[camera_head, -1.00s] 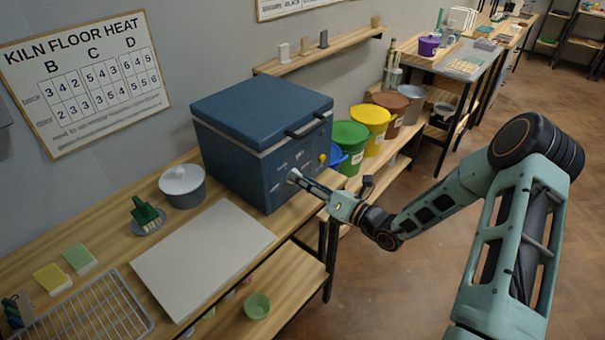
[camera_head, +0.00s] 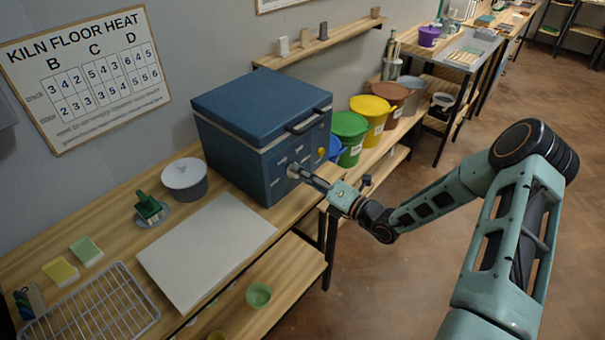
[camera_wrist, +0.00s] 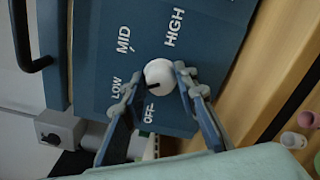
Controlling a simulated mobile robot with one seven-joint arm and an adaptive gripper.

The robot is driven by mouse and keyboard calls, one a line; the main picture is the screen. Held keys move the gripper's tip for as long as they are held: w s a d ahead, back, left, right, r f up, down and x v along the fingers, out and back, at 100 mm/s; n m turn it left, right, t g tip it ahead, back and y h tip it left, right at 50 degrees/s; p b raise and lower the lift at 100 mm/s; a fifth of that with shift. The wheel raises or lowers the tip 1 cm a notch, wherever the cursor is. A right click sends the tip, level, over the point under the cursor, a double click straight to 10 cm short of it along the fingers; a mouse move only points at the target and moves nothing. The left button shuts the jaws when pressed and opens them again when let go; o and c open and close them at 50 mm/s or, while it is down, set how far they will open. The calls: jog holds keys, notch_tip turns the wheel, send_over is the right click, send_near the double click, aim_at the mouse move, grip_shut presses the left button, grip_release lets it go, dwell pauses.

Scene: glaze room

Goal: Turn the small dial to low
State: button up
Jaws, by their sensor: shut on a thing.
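The small white dial (camera_wrist: 158,72) is on the front panel of the blue kiln-like box (camera_head: 230,146). The words OFF, LOW, MID and HIGH stand around it.
A yellow knob (camera_head: 321,152) is on the box front, right of my gripper. A dark handle (camera_head: 306,124) sticks out from the lid above. A white board (camera_head: 205,250) lies on the bench. Colored buckets (camera_head: 348,130) stand behind my wrist. The floor at right is open.

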jog(key=shift+w+a+r, duration=0.1)
jog(key=shift+w+r, duration=0.1)
jog(key=shift+r, duration=0.15)
jog(key=o, duration=1)
jog(key=shift+c, duration=0.2)
jog(key=shift+o, duration=0.9)
jog(key=shift+a+f, duration=0.1)
jog(key=shift+f, duration=0.1)
jog(key=shift+s, duration=0.1)
jog(key=v, duration=1.2)
